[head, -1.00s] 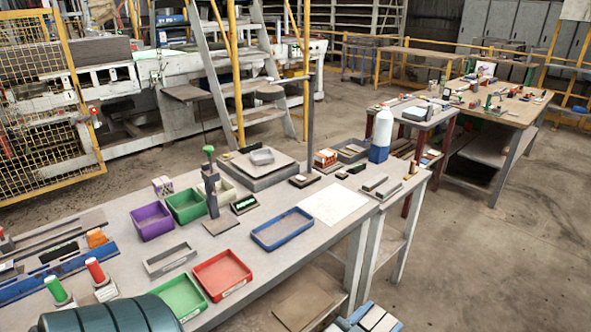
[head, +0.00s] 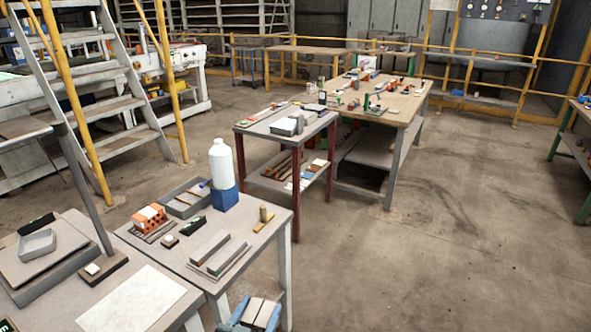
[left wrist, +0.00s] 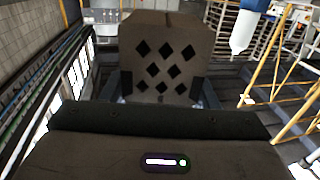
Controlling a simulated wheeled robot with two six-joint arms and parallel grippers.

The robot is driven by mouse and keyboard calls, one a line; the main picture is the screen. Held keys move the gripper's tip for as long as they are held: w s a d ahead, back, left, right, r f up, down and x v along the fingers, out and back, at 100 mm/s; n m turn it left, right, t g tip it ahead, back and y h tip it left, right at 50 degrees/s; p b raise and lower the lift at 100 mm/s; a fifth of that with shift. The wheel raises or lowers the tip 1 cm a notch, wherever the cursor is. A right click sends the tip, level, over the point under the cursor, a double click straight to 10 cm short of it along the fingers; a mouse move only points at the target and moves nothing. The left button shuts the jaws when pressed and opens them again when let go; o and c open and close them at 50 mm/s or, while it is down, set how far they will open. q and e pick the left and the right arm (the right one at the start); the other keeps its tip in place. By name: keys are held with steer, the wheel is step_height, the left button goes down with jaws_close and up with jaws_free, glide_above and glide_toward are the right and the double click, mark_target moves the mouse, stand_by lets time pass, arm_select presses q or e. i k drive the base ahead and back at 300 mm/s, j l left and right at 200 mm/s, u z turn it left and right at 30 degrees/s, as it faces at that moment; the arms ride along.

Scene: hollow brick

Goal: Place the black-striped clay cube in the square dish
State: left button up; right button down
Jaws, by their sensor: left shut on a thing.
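My left gripper (head: 254,314) shows at the bottom edge of the head view, in front of the near table. It is shut on a brown clay block (head: 262,312) with a dark line across its top. In the left wrist view the clay block (left wrist: 168,62) has several dark diamond-shaped holes in the face toward the camera and sits between the fingers. Small grey square-looking dishes show: one (head: 38,244) on a raised slab at left, another (head: 285,127) on the red-legged table. I cannot tell which is the square dish. My right gripper is out of view.
The near table holds a white bottle (head: 221,160) in a blue block, a grey tray (head: 186,198), an orange brick piece (head: 148,217), long grey bars (head: 209,247) and a white sheet (head: 133,299). A wooden table (head: 374,93) stands behind. Floor at right is clear.

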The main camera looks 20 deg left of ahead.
mark_target(38, 247)
steer(key=i+l+u, duration=0.1)
steer(key=i+u, duration=0.2)
steer(key=u, duration=0.15)
steer(key=i+l+u, duration=0.25)
steer(key=u, duration=0.25)
steer(key=i+l+u, duration=0.3)
steer(key=u, duration=0.15)
steer(key=i+l+u, duration=0.15)
steer(key=l+u, duration=0.3)
